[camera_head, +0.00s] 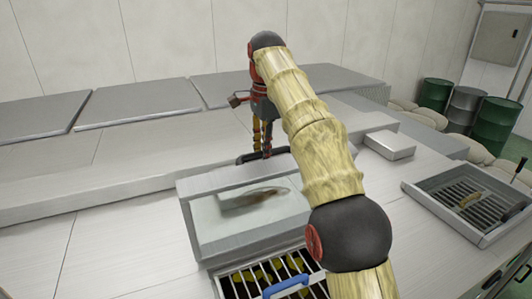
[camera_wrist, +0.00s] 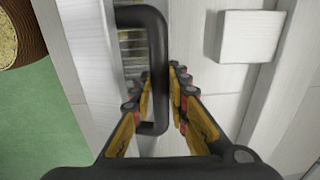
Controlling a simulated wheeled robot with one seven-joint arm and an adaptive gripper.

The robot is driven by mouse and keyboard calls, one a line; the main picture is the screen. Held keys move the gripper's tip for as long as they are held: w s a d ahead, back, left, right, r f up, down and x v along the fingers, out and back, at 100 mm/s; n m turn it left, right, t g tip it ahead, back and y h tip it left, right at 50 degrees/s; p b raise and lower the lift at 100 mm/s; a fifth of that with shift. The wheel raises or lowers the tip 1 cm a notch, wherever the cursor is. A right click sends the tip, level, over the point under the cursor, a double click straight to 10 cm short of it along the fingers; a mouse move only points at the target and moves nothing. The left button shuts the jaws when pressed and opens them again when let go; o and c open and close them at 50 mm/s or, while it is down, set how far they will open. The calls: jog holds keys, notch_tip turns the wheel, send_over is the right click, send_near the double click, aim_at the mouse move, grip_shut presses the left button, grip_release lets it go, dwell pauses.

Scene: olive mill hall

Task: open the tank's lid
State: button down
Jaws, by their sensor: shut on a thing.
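The tank (camera_head: 185,219) is a pale box in the middle of the head view, with a glassy grey panel (camera_head: 230,233) facing me. A black bar handle (camera_head: 248,157) shows just behind its top edge. My gripper (camera_head: 262,152) reaches down to this handle from above. In the wrist view the handle (camera_wrist: 146,16) is a black bracket, and my gripper (camera_wrist: 162,82) has its fingers on either side of its long bar, shut on it. A narrow strip of slats shows beside the bar. I cannot tell whether the lid is raised.
A barred tray with yellow-green fruit and a blue handle (camera_head: 286,286) is in front of the tank. A slatted metal tray (camera_head: 418,188) stands at right, and a small white block (camera_head: 390,144) behind it. Drums (camera_head: 465,105) stand at the far right. The bench at left is clear.

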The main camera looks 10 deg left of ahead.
jog(key=shift+w+a+f, duration=0.1)
jog(key=shift+f, duration=0.4)
jog(key=c, duration=2.2)
grip_release()
jog(key=o, duration=0.3)
jog(key=shift+w+a, duration=0.15)
jog(key=shift+w, duration=0.2)
jog(key=shift+o, duration=0.9)
jog(key=shift+s+r, duration=0.25)
jog(key=shift+w, duration=0.1)
